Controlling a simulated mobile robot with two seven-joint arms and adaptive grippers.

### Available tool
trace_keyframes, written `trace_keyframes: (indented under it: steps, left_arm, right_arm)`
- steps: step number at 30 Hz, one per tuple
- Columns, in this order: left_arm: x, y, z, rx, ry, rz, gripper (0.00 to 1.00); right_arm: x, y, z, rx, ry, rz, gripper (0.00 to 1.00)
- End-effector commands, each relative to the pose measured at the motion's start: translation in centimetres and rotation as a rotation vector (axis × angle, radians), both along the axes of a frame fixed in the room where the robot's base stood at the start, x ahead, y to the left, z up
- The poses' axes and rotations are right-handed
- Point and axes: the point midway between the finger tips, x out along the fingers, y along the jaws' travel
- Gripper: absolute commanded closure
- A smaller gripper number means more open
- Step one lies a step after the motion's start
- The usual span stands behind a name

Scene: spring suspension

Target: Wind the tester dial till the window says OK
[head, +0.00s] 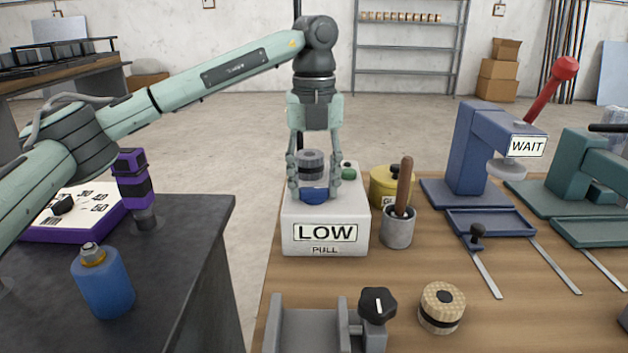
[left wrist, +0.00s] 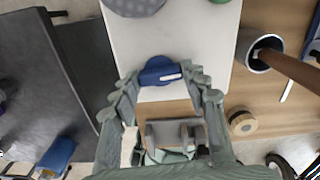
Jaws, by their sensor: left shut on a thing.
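The tester (head: 292,235) is a white box on the wooden bench. Its front window (head: 325,233) reads LOW, with a PULL label below. The blue dial (head: 314,196) sits on its top, near the front. My left gripper (head: 314,186) comes down from above, its fingers on both sides of the dial and shut on it. In the left wrist view, the blue dial (left wrist: 160,72) with a pale mark lies between the fingertips (left wrist: 162,78). A grey ribbed cylinder (head: 310,164) stands behind it on the tester. My right gripper is not in view.
A grey cup (head: 397,231) with a wooden handle and a yellow tin (head: 382,192) stand right of the tester. A blue press (head: 470,160) shows WAIT. A grey fixture (head: 310,315) and a tan roll (head: 442,306) are in front. A dark table (head: 185,280) stands left across a gap.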

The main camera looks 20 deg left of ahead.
Motion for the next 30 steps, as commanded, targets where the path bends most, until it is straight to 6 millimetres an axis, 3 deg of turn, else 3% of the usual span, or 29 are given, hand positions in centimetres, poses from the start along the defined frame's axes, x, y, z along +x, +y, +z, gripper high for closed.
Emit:
trace_keyframes:
  steps: [12,28,29,30]
  left_arm:
    - [0.03,0.01,0.09,-0.001,-0.001,-0.178,0.84]
    - [0.04,0.01,0.1,0.0,-0.002,-0.2,0.84]
    - [0.04,0.01,0.1,0.0,-0.002,-0.199,0.53]
    - [0.04,0.01,0.1,-0.001,-0.003,-0.199,0.48]
  right_arm:
    - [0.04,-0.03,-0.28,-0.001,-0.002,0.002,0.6]
    - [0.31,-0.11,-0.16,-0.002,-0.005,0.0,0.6]
    - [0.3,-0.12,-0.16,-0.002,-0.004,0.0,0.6]
    - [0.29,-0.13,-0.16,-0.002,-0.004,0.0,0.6]
